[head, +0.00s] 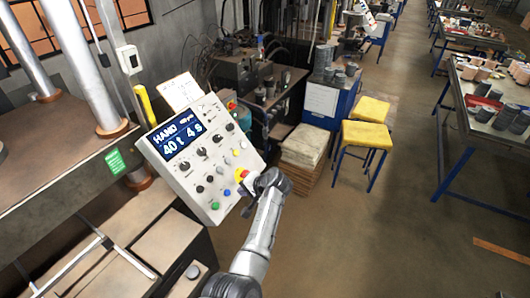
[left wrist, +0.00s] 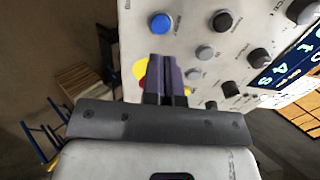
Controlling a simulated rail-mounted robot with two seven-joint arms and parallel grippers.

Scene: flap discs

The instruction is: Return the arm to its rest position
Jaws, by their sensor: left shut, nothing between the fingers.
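My left arm reaches up from the bottom of the head view. Its gripper (head: 251,188) is at the lower right of a tilted pale control panel (head: 172,172), close to a red and yellow emergency stop button (head: 242,174). In the left wrist view the two dark fingers (left wrist: 168,75) are together with nothing between them. The emergency stop button (left wrist: 139,72) shows partly hidden behind them. Whether the fingers touch the panel cannot be told. My right gripper is in no view.
The panel carries a lit display (head: 183,136), several knobs and a blue button (left wrist: 161,23). A press bed (head: 60,165) stands left. Yellow-topped stools (head: 367,135) and a stack of boards (head: 303,146) stand beyond. The floor (head: 400,230) on the right is clear.

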